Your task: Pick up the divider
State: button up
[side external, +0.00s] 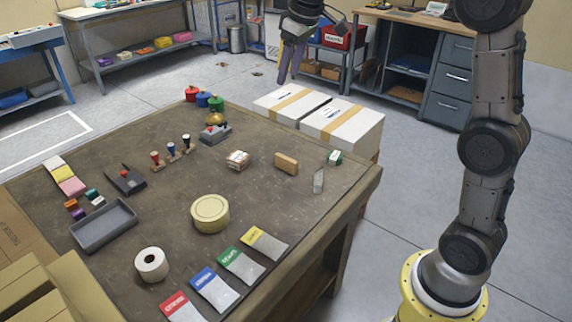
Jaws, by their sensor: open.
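A small thin pale-grey plate (319,181) stands on the brown table (335,205) near its right edge. It looks like a divider, but I cannot tell for sure. Flat grey pieces with coloured ends, in red (174,304), blue (203,278), green (229,255) and yellow (252,236), lie in a row along the front edge. My gripper (290,66) is high at the top of the view, beyond the table's far right side. It points down, open and empty, well apart from everything on the table.
Near the plate are a tan block (286,163), a small green-and-white item (335,157) and a wrapped bundle (237,160). A tape roll (210,213), white roll (151,264) and grey tray (104,225) stand further left. White boxes (343,124) stand behind the table's right side.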

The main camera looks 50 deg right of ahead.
jog(key=w+d+f+g, duration=0.1)
jog(key=w+d+f, duration=0.3)
jog(key=w+f, duration=0.2)
jog(key=m+g, duration=0.1)
jog(key=g, duration=0.1)
send_over(286, 158)
jog(key=w+a, duration=0.1)
notch_tip(286, 158, down, 13)
jog(key=shift+g+y, duration=0.3)
jog(key=f, duration=0.7)
jog(key=d+f, duration=0.1)
jog(key=f, duration=0.3)
jog(key=shift+s+d, duration=0.1)
jog(key=shift+s, duration=0.1)
jog(key=shift+s+f, duration=0.15)
jog(key=shift+f, duration=1.4)
jog(key=shift+s+f, duration=0.1)
jog(key=shift+f, duration=1.45)
grip_shut()
